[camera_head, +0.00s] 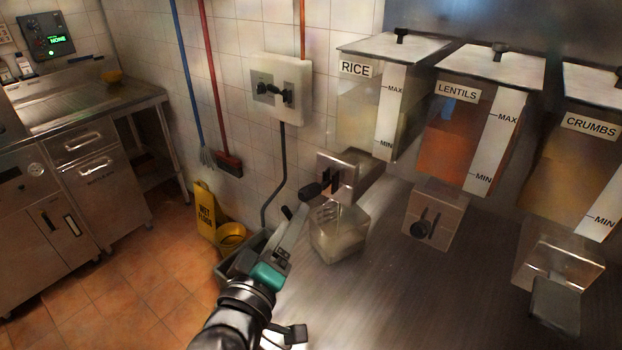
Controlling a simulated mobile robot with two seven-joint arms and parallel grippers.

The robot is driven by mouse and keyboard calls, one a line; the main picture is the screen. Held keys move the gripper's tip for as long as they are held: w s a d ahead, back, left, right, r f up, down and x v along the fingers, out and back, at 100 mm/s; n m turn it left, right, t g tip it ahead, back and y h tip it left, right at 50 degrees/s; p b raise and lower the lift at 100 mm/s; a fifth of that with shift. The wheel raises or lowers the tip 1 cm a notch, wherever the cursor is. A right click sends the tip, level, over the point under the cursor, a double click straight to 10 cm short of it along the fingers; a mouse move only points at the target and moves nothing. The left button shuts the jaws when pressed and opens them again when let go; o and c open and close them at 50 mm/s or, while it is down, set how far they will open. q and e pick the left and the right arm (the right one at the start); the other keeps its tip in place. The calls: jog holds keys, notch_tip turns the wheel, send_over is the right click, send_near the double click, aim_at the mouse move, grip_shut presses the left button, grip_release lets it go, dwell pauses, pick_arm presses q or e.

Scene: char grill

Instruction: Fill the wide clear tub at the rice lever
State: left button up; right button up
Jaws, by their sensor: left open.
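The wide clear tub (330,246) stands on the steel counter below the rice dispenser (362,115). Something pale, like rice, shows through its walls; how full it is I cannot tell. The rice spout (366,172) is a steel block above the tub, with a dark lever part (346,183) on its front. My left gripper (302,202) is open, with its dark fingers pointing up toward the lever, just left of the tub. It looks empty, and whether a finger touches the lever I cannot tell.
A lentils dispenser (457,140) and a crumbs dispenser (575,165) stand to the right, with their own spouts. The steel counter (385,300) is clear in front. A yellow wet-floor sign (204,212) and bucket stand on the tiled floor at left.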

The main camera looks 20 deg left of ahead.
aim_at(316, 188)
pick_arm(q)
jog(key=w, duration=1.2)
jog(key=shift+w+d, duration=0.15)
grip_shut()
dwell(1.2)
